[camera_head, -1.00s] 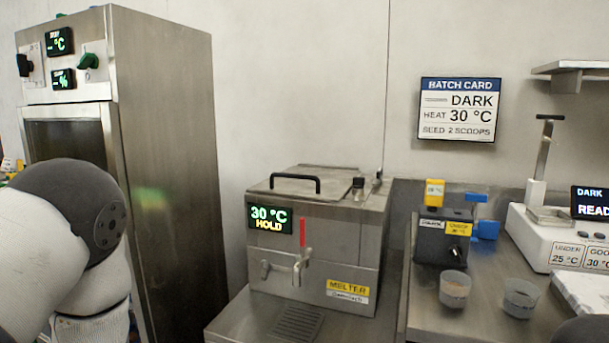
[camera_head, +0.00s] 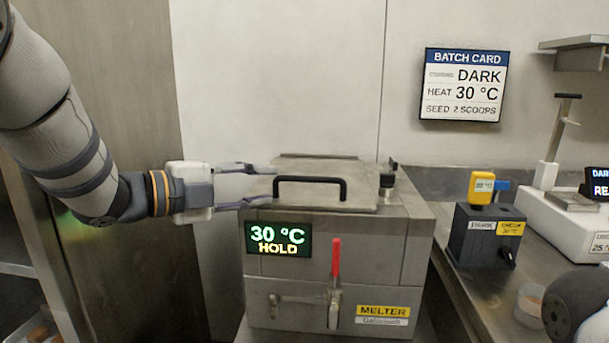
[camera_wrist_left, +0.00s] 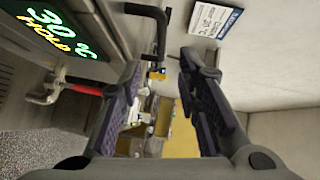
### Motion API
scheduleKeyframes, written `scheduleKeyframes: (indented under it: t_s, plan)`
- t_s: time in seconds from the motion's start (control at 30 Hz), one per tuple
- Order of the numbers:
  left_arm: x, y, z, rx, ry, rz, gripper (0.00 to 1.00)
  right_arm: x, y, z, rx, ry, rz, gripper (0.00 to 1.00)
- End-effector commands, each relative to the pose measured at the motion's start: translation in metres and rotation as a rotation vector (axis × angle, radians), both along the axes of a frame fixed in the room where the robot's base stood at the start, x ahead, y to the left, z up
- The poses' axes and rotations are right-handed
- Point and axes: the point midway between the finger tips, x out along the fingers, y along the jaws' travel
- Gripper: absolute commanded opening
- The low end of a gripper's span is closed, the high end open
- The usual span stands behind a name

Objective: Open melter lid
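The steel melter (camera_head: 345,235) stands in the middle of the head view, its display reading 30 °C HOLD. Its lid (camera_head: 345,168) lies flat on top and is closed. A black bar handle (camera_head: 310,179) stands on the lid's front part; it also shows in the left wrist view (camera_wrist_left: 161,35). My left gripper (camera_head: 270,186) comes in from the left, level with the handle. Its fingers are spread, one behind the other, and nothing is between them at the tips. In the left wrist view the open fingers (camera_wrist_left: 165,75) point along the lid. My right gripper is out of view.
A red tap lever (camera_head: 336,258) rises from the melter's front. A tall steel cabinet (camera_head: 130,150) is at left. At right, a bench holds a black box (camera_head: 480,238) with a yellow block (camera_head: 481,187), a clear cup (camera_head: 530,303) and a white device (camera_head: 575,215).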

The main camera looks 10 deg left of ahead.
Motion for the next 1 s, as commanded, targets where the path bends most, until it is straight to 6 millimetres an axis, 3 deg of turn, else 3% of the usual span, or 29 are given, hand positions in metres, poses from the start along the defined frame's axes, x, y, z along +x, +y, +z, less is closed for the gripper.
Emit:
scheduleKeyframes:
  t_s: [0.17,0.5,0.67,0.93,1.0]
  plan:
    - [0.014,-0.016,-0.003,0.006,-0.006,-0.007,0.31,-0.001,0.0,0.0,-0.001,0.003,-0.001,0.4]
    - [0.071,-0.073,-0.018,0.003,0.0,-0.005,0.31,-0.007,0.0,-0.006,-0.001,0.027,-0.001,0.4]
    - [0.082,-0.085,-0.019,0.002,0.0,-0.004,0.31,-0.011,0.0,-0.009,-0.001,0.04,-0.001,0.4]
    - [0.083,-0.086,-0.016,0.002,-0.004,-0.002,0.31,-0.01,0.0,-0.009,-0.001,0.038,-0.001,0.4]
    - [0.083,-0.086,-0.016,0.002,-0.004,-0.002,0.15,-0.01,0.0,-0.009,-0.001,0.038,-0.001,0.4]
